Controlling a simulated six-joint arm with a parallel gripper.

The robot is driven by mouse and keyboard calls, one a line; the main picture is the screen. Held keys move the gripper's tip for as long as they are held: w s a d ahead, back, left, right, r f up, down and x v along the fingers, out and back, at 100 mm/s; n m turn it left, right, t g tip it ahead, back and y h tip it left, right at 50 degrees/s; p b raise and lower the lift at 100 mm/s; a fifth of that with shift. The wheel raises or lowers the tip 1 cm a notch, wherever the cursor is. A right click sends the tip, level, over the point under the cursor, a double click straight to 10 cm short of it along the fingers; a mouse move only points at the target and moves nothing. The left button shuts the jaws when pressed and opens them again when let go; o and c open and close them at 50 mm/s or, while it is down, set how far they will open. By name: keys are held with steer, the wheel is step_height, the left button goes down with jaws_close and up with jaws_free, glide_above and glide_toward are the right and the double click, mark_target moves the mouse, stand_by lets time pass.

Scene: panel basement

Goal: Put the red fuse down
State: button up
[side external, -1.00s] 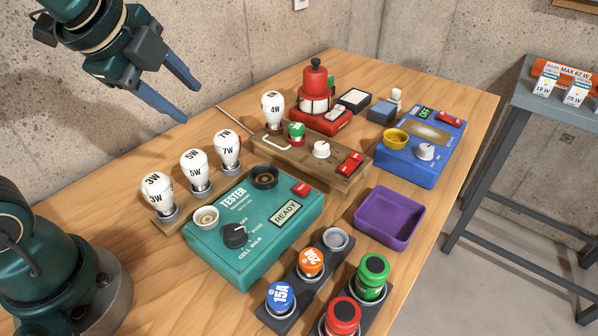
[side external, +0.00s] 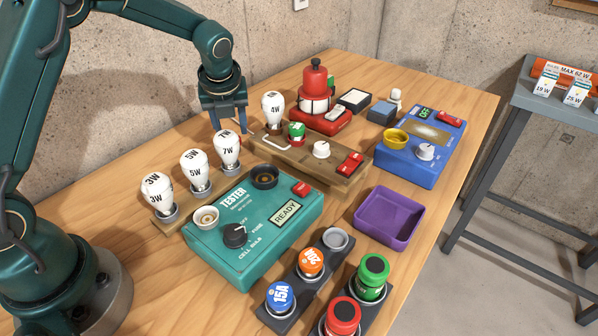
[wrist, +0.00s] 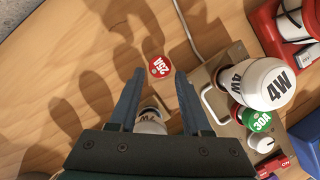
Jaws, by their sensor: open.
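A red fuse (wrist: 157,68) marked 25A shows end-on in the wrist view, over bare wood between and just beyond my fingertips. My gripper (wrist: 160,77) is open, with a finger to either side of the fuse and clear gaps in the picture. In the side view my gripper (side external: 229,129) points down behind the 7W bulb (side external: 227,149), left of the 4W bulb (side external: 273,108). The 25A fuse cannot be made out there. Another red-topped piece (side external: 343,312) stands in the front holder.
The wooden board with a green 30A fuse (wrist: 258,119) and the 4W bulb (wrist: 272,85) lies close on the right. A grey cord (wrist: 188,32) runs past the fuse. The green tester (side external: 255,235) and purple tray (side external: 389,217) are nearer the front. Bare table lies left in the wrist view.

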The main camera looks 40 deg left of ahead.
steer(key=shift+x, duration=1.85)
jaws_close()
steer(key=shift+r, duration=0.15)
